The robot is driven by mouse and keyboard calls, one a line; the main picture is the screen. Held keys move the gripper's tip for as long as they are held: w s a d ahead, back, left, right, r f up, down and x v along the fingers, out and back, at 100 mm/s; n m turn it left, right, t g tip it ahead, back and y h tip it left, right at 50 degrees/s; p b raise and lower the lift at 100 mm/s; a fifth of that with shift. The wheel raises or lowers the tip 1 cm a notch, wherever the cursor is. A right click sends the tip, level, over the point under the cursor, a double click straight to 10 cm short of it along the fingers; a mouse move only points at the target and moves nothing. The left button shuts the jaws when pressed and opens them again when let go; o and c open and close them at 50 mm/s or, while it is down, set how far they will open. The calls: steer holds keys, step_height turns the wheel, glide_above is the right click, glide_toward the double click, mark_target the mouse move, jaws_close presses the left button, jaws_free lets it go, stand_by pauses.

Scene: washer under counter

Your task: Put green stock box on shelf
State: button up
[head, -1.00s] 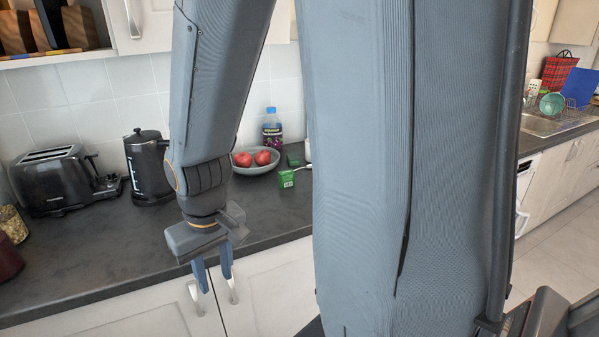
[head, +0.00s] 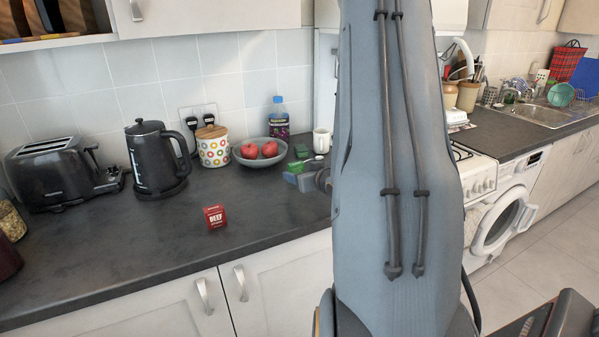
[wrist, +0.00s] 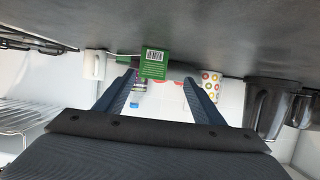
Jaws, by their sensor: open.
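The green stock box (head: 296,167) stands on the dark counter in front of the fruit bowl, partly hidden by my gripper. In the wrist view the green stock box (wrist: 154,60) shows its barcode side, at the tips of my open fingers, with no visible grip on it. My gripper (head: 292,181) is low over the counter, reaching in from the right; it also shows in the wrist view (wrist: 160,78). A second green item (head: 302,151) lies behind the box. An open shelf (head: 60,37) with brown items is at the upper left.
A red beef box (head: 215,217) stands on the counter, front left of my gripper. The bowl (head: 262,154) with red fruit, bottle (head: 276,118), dotted jar (head: 213,147), white mug (head: 321,141), kettle (head: 155,158) and toaster (head: 62,176) line the back. The front counter is largely clear.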

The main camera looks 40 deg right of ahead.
mark_target(298, 165)
steer(key=shift+s+d, duration=0.2)
steer(key=shift+d, duration=0.4)
steer(key=shift+w+d+t, duration=0.15)
steer(key=shift+t, duration=0.15)
steer(key=p+x, duration=0.1)
steer(key=x, duration=0.1)
steer(key=p+x, duration=0.1)
steer(key=x, duration=0.2)
steer(key=r+p+x, duration=0.1)
steer(key=x, duration=0.1)
steer(key=shift+w+d+f, duration=0.1)
steer(key=shift+w, duration=0.2)
steer(key=c, duration=1.3)
steer(key=shift+r+b, duration=1.1)
steer(key=shift+r, duration=4)
